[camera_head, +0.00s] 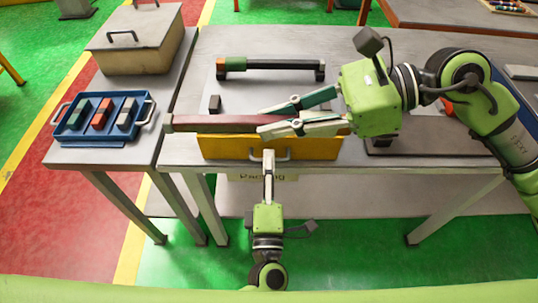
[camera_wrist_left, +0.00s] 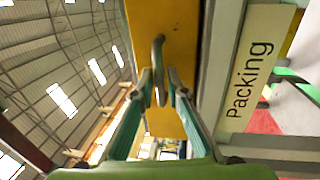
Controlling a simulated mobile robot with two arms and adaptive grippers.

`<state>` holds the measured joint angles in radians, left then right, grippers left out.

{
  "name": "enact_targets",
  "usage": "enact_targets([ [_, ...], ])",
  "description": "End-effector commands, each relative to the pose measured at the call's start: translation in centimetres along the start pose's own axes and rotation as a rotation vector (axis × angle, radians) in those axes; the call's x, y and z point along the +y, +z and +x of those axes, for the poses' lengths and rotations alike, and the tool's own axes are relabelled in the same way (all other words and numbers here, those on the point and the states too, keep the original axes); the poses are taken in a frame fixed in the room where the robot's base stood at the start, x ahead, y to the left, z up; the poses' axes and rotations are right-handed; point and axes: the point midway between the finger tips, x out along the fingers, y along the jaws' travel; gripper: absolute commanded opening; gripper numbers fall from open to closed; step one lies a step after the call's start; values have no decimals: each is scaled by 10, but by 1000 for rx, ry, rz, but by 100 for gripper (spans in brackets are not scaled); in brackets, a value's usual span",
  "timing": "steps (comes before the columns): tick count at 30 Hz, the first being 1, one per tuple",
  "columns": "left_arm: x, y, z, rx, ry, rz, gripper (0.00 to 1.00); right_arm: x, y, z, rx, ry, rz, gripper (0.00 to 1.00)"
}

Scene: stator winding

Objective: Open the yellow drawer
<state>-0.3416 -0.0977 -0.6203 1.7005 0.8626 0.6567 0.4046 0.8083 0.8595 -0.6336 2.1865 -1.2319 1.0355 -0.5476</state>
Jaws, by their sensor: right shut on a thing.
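The yellow drawer (camera_head: 222,148) sits at the table's front, its yellow front showing; how far it stands out is unclear. Its grey handle (camera_head: 284,156) is on the front. My left gripper (camera_head: 268,155) reaches up to this handle from below. In the left wrist view the handle (camera_wrist_left: 158,55) lies between the left fingertips (camera_wrist_left: 160,82), which are close together; whether they press on it cannot be told. My right gripper (camera_head: 263,120) is shut on a long dark red bar (camera_head: 205,124) just above the drawer; its fingers hide part of it.
A blue tray (camera_head: 68,128) with coloured blocks and a beige box (camera_head: 150,55) stand on the left table. A dark-handled bar (camera_head: 270,64) lies behind on the work table (camera_head: 300,38). Green floor (camera_head: 340,255) is clear in front.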

Motion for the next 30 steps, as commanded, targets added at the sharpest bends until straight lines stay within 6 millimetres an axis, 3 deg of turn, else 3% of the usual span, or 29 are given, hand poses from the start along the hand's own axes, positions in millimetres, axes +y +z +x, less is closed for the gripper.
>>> enact_targets([
  [12,0,0,10,1,0,0,14,0,3,-1,-2,-1,-1,0],
  [14,0,0,10,1,0,0,1,0,3,-1,-2,-1,-1,0],
  [21,0,0,9,0,-1,0,0,0,3,-1,-2,-1,-1,0],
  [26,1,0,-1,-1,-3,0,0,0,4,-2,-2,-1,-1,0],
  [30,4,0,-21,-2,-6,0,0,0,6,-2,-2,-1,-1,0],
])
